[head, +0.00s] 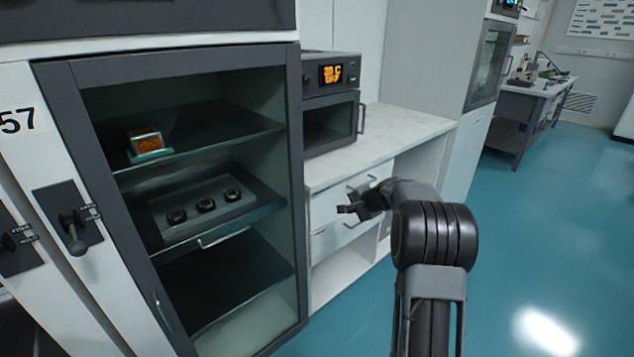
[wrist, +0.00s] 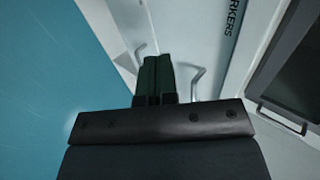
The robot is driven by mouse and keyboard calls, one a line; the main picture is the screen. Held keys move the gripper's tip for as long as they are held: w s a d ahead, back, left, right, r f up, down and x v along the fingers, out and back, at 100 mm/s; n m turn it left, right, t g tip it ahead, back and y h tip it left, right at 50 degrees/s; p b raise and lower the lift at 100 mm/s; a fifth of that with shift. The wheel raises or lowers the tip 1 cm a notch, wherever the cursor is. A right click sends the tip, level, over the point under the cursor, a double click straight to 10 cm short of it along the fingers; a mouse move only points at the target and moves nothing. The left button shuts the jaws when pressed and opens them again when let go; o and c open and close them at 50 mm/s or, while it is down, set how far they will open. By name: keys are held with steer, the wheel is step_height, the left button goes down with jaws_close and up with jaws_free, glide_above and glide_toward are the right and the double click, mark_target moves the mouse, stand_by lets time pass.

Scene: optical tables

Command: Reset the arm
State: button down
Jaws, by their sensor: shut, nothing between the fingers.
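My arm rises from the bottom of the head view, right of centre, and bends so that my gripper (head: 348,209) points left, in front of the white drawers under the counter. In the wrist view my gripper (wrist: 157,62) shows its two dark fingers side by side, touching, with nothing between them. The drawer fronts and their handles lie behind the fingers in that view. The head view does not show the exact gap between the gripper and the drawers.
A tall glass-fronted cabinet (head: 299,180) stands at left, with an orange-lit item (head: 146,141) and a tray (head: 160,205) with black knobs on its shelves. An oven (head: 330,120) sits on the white counter (head: 400,130). The blue floor (head: 560,230) at right is clear.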

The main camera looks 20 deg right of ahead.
steer(key=s+a+f+n+g, duration=0.2)
steer(key=s+f+g, duration=0.15)
steer(key=s, duration=0.25)
steer(key=s+a+r+n+g+p, duration=0.2)
steer(key=s+a+r+n+p, duration=0.15)
steer(key=s, duration=0.45)
steer(key=s+a+r+n+h+p, duration=0.2)
steer(key=s+a+r+n+p, duration=0.2)
steer(key=s+r+p, duration=0.3)
steer(key=s+a+r+n+h+p, duration=0.1)
steer(key=s+a+r+n+p, duration=0.3)
steer(key=s+r, duration=0.8)
step_height(320, 180, up, 3)
steer(key=a+p, duration=0.2)
steer(key=p, duration=0.2)
steer(key=shift+s+f+h, duration=0.15)
steer(key=shift+s+h, duration=0.15)
steer(key=shift+h, duration=0.1)
steer(key=shift+a+t, duration=0.15)
steer(key=shift+t, duration=0.1)
